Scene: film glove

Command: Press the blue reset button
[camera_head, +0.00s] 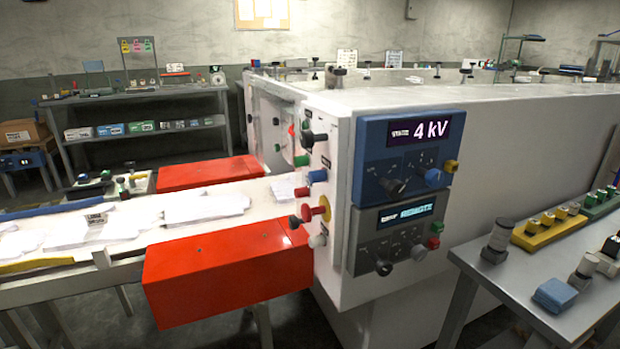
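A blue button (317,175) sticks out from the narrow end face of the large white machine (540,130). It sits in a column of coloured buttons, just below a green button (301,160) and above a red button (301,192). Its label is too small to read. My gripper is not in view.
A red mushroom button (322,209) on yellow, a black knob (295,221) and a white button (317,240) sit below. A red box (228,268) and a conveyor with white film gloves (205,207) stand left of the panel. A grey table (535,262) stands at right.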

